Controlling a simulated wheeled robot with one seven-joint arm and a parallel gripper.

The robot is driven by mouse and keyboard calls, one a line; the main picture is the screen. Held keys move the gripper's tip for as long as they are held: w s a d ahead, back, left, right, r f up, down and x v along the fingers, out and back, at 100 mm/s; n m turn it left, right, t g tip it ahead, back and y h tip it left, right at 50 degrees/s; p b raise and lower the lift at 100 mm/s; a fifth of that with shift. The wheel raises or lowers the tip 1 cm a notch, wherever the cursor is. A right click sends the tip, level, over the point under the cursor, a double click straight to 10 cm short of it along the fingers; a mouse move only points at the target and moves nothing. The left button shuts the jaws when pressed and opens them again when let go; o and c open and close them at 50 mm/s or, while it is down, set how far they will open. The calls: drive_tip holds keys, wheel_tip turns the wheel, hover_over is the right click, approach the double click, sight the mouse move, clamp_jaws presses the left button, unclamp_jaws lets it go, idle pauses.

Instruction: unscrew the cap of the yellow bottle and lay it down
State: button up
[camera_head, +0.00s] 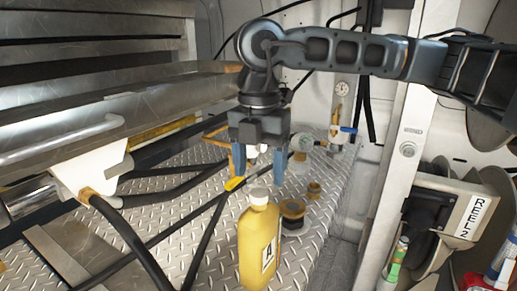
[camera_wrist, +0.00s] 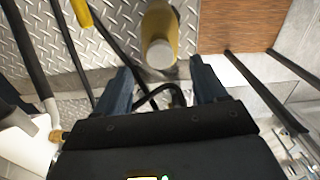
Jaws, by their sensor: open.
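The yellow bottle (camera_head: 258,245) stands upright on the diamond-plate deck, with a label marked "A" on its side. Its pale grey-white cap (camera_head: 259,195) is on the neck. My gripper (camera_head: 259,180) points down above the cap, with its two blue fingers apart and nothing seen held between them. In the wrist view the bottle (camera_wrist: 164,18) is at the top centre and the cap (camera_wrist: 160,54) shows round just beyond and between the fingertips (camera_wrist: 161,66). I cannot tell the exact height gap between fingertips and cap.
A dark fitting with a brass top (camera_head: 292,210) stands close right of the bottle, and a small brass piece (camera_head: 314,190) lies behind it. Black hoses (camera_head: 165,232) cross the deck on the left. A post (camera_head: 405,150) and REEL 2 (camera_head: 470,217) stand right.

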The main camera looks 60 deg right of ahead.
sight(259, 193)
drive_tip(key=shift+f, duration=2.1)
drive_tip(key=c, duration=1.1)
drive_tip(key=n+b, duration=0.3)
drive_tip(key=shift+f, duration=0.2)
drive_tip(key=shift+r+n+b, duration=0.15)
drive_tip(key=shift+n+b, duration=0.45)
drive_tip(key=shift+n, duration=0.5)
